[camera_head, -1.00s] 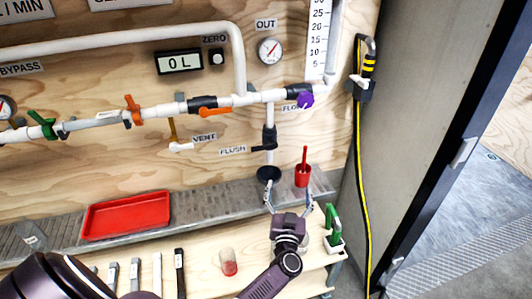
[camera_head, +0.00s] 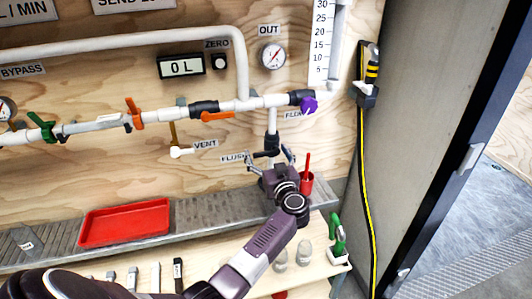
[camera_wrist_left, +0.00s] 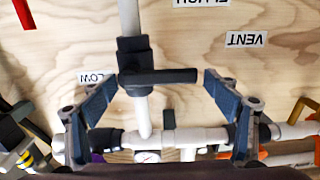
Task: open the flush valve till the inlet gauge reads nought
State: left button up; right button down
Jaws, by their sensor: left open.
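The flush valve (camera_head: 272,143) is a black fitting on a white downpipe beside the FLUSH label (camera_head: 233,158). Its black lever (camera_wrist_left: 160,77) lies crosswise in the left wrist view, where the scene appears upside down. My left gripper (camera_head: 269,157) is open just in front of the valve, one finger on each side of the lever. I cannot tell if either finger touches it. My right gripper is not in view.
A red cup (camera_head: 306,184) with a red stick stands close right of my gripper. The VENT valve (camera_head: 180,152) is to the left, the OUT gauge (camera_head: 273,56) above. A red tray (camera_head: 125,222) lies on the grey ledge. A yellow-black hose (camera_head: 366,190) hangs at right.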

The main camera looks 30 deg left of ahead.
pick_arm(q)
jog(key=shift+w+a, duration=0.2)
